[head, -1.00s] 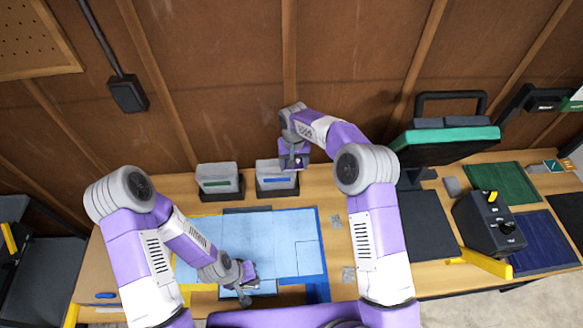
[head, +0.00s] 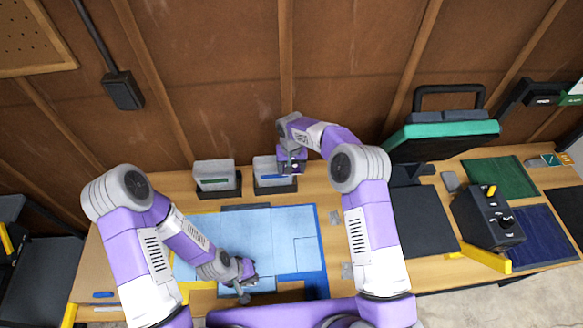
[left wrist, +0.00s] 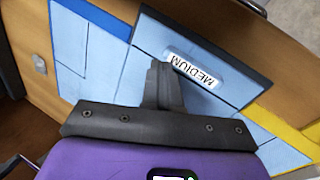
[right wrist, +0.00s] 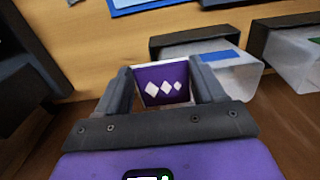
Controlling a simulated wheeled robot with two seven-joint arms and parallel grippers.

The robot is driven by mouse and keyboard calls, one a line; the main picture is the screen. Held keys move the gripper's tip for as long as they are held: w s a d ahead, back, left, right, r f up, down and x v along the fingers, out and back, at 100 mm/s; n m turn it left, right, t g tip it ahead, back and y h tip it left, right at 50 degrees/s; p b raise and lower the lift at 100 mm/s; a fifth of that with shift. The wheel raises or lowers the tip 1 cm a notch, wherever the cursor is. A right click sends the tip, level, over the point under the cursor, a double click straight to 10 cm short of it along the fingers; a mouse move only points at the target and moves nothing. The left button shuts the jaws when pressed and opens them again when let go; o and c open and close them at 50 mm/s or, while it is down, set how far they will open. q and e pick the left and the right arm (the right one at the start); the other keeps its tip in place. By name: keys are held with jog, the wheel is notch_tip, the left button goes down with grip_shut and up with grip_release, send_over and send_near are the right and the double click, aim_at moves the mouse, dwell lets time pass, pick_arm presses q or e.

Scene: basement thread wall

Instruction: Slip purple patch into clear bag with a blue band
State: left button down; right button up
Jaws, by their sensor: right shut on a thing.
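The purple patch (right wrist: 161,87), with white diamonds, is held between the fingertips of my right gripper (right wrist: 162,84). The clear bag with a blue band (right wrist: 213,70) stands just beyond the patch in the right wrist view. In the head view this bag (head: 265,166) is at the back of the table, and my right gripper (head: 291,166) is over its right end.
A second clear bag, with a green band (head: 214,176), stands left of the blue-banded one. The light-blue mat (head: 240,230) lies in front. A dark mat (head: 424,222) and a black device (head: 487,218) are to the right. The wooden wall (head: 230,80) is close behind the bags.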

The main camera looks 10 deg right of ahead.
jog(key=o, duration=1)
notch_tip(320, 180, up, 13)
jog(key=shift+r+p, duration=0.1)
jog(key=shift+p, duration=0.25)
